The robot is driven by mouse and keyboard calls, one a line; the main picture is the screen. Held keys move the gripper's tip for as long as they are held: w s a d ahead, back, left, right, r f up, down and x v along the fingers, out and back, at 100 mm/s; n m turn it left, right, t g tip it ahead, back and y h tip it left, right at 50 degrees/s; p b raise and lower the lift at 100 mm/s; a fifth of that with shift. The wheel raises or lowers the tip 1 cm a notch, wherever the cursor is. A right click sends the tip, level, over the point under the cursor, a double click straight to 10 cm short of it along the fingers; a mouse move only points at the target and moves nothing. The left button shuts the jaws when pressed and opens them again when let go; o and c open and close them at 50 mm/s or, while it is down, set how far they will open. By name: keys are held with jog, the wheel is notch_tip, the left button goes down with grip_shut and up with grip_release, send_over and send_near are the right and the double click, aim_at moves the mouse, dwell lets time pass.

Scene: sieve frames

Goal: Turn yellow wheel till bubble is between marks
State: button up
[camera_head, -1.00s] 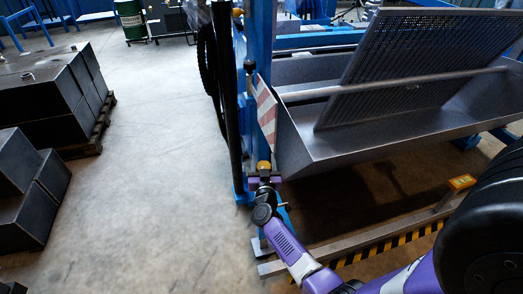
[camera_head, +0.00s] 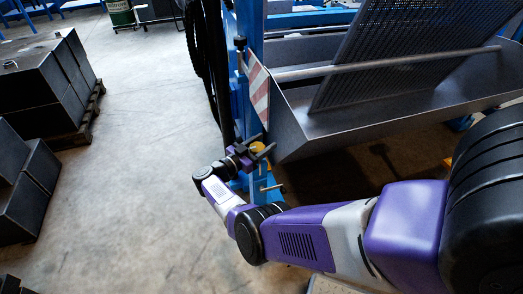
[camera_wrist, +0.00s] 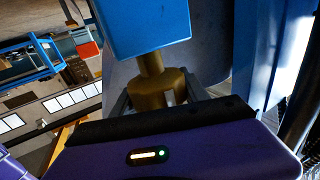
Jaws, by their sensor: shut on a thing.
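The yellow wheel (camera_head: 258,147) sits low on the blue post, beside the near left corner of the grey trough. My gripper (camera_head: 262,150) reaches it from the left with a finger on either side. In the wrist view the wheel (camera_wrist: 157,88) shows as a brownish-yellow round part on a stem under a blue block, and my gripper (camera_wrist: 158,103) is shut on it. A small orange-yellow block (camera_head: 448,163), perhaps the level, peeks out above my arm and is mostly hidden. I cannot see a bubble or marks.
The blue post (camera_head: 249,70) rises above the wheel, with a red-and-white striped plate (camera_head: 259,95) on it. The grey trough (camera_head: 330,125) with its tilted sieve (camera_head: 390,55) fills the right. Dark blocks (camera_head: 40,85) stand at left. The floor between is clear.

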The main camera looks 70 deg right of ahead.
jog(key=m+g+y+b, duration=0.1)
jog(key=g+b, duration=0.1)
jog(key=b, duration=0.1)
jog(key=m+g+y+b, duration=0.1)
jog(key=m+b, duration=0.1)
jog(key=b, duration=0.1)
jog(key=s+f+m+g+y+b, duration=0.1)
jog(key=g+b, duration=0.1)
jog(key=b, duration=0.2)
jog(key=shift+a+m+g+y, duration=0.3)
jog(key=shift+y, duration=0.1)
jog(key=y+b, duration=0.1)
jog(key=b, duration=0.1)
jog(key=m+g+y+b, duration=0.1)
jog(key=b, duration=0.1)
jog(key=shift+a+r+g, duration=0.15)
jog(key=shift+r+g, duration=0.05)
jog(key=shift+g, duration=0.1)
jog(key=shift+s+a+r+m+y+b, duration=0.15)
jog(key=shift+r+m+y+b, duration=0.1)
jog(key=shift+m+y+b, duration=0.3)
jog(key=o, duration=1.4)
jog(key=shift+c, duration=0.2)
